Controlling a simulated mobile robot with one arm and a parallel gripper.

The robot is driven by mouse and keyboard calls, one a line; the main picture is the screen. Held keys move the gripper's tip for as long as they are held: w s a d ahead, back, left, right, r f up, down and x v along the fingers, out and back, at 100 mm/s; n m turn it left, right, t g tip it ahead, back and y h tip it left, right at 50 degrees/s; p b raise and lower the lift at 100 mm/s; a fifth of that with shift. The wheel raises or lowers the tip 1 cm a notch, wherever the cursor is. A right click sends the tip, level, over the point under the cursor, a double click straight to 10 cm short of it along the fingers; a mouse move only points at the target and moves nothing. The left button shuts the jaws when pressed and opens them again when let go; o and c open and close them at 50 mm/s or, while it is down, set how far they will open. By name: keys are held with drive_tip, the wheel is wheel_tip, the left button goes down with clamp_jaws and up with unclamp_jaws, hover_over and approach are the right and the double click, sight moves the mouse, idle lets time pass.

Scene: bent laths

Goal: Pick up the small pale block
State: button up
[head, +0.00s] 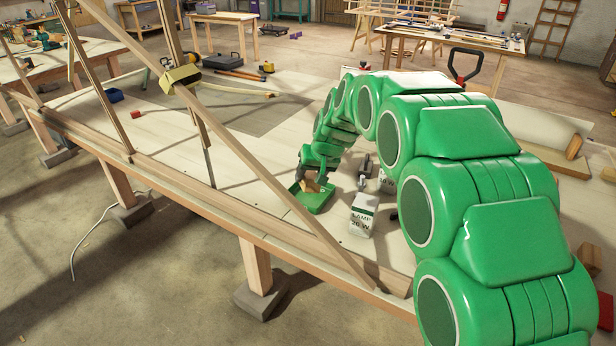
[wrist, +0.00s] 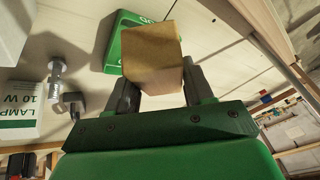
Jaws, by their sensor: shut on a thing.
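My gripper (wrist: 160,92) is shut on the small pale block (wrist: 152,52), with one dark finger on each side of it. The block is tan and fills the space at the fingertips in the wrist view. In the head view the block (head: 313,187) shows small below my gripper (head: 316,176), over or inside a green tray (head: 316,206). A green piece with white marks (wrist: 112,42), partly hidden behind the block, shows in the wrist view. I cannot tell whether the block touches the tray.
A white lamp box (head: 362,220) stands right of the tray, with another box (head: 387,181) behind it. A metal fitting (wrist: 56,72) lies near my fingers in the wrist view. Long slanted laths (head: 240,152) rise along the bench's left edge. The bench behind the tray has free room.

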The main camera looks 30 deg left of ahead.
drive_tip(key=shift+s+d+r+n+t, duration=0.1)
drive_tip(key=shift+s+d+r+t, duration=0.3)
drive_tip(key=shift+s+d, duration=0.45)
drive_tip(key=shift+s+d+r+n+t, duration=0.1)
drive_tip(key=shift+s+d+r+t, duration=0.25)
drive_tip(key=shift+s+d, duration=0.5)
drive_tip(key=shift+s+d+r+n+t, duration=0.1)
drive_tip(key=shift+s+d+r+t, duration=0.3)
drive_tip(key=shift+s+d, duration=0.4)
drive_tip(key=shift+t, duration=0.65)
drive_tip(key=w+a+f, duration=0.1)
drive_tip(key=w+a, duration=0.1)
drive_tip(key=w+a+f, duration=0.1)
drive_tip(key=w, duration=0.2)
drive_tip(key=w+a+f, duration=0.2)
drive_tip(key=shift+w+a, duration=0.35)
drive_tip(key=shift+w, duration=0.05)
hover_over(310, 197)
drive_tip(key=s+d, duration=0.1)
wheel_tip(310, 197, down, 4)
drive_tip(key=shift+s+f, duration=0.1)
drive_tip(key=shift+s, duration=0.05)
drive_tip(key=shift+x, duration=0.85)
drive_tip(key=shift+w+a+f, duration=0.2)
drive_tip(key=shift+w+f, duration=0.1)
drive_tip(key=shift+w, duration=0.05)
drive_tip(key=shift+s+f, duration=0.1)
drive_tip(key=shift+f, duration=1.4)
